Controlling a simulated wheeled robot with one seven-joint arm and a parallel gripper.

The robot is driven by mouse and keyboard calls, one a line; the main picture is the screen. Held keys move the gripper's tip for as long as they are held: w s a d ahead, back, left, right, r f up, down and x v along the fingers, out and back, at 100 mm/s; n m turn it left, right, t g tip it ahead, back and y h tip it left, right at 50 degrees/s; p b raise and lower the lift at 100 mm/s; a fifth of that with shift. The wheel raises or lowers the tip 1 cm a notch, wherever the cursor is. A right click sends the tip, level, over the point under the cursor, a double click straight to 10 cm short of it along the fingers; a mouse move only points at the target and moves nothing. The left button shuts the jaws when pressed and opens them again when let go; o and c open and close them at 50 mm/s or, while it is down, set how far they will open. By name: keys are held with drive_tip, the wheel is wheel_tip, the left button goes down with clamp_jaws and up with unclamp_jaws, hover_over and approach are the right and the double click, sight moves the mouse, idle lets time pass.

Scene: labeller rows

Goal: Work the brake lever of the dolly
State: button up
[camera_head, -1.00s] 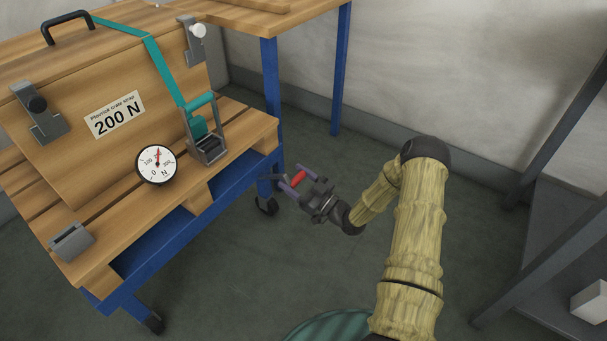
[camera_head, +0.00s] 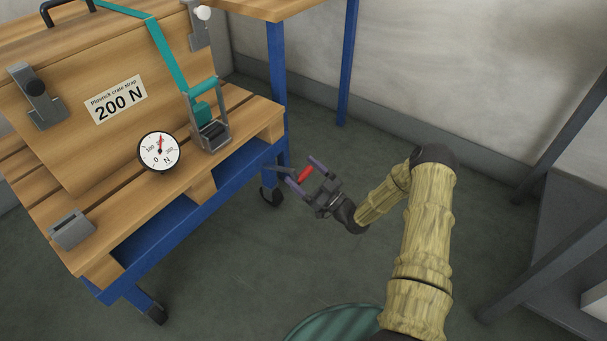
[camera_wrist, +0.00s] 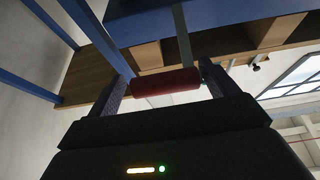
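The dolly (camera_head: 190,218) is a blue-framed cart with a wooden slatted top, at the left in the head view. Its brake lever (camera_head: 306,174) has a red cylindrical grip on a grey bar, out beyond the dolly's right end. My gripper (camera_head: 300,169) reaches to it from the right, its two fingers apart on either side of the red grip. In the wrist view the red grip (camera_wrist: 165,82) lies crosswise between the fingers, very close to both. I cannot tell whether either finger touches it. The lever's mounting on the dolly is hard to make out.
A wooden crate (camera_head: 75,140) marked 200 N stands on the dolly, with a teal strap (camera_head: 165,50), a ratchet buckle (camera_head: 212,130) and a dial gauge (camera_head: 158,152). A caster (camera_head: 272,195) sits near my gripper. A blue-legged table stands behind.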

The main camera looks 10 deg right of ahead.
drive_tip(key=shift+s+a, duration=0.1)
drive_tip(key=shift+a, duration=0.05)
drive_tip(key=shift+s, duration=0.1)
drive_tip(key=p+v, duration=0.6)
drive_tip(key=v, duration=1.1)
drive_tip(key=shift+p, duration=0.4)
drive_tip(key=shift+f, duration=0.1)
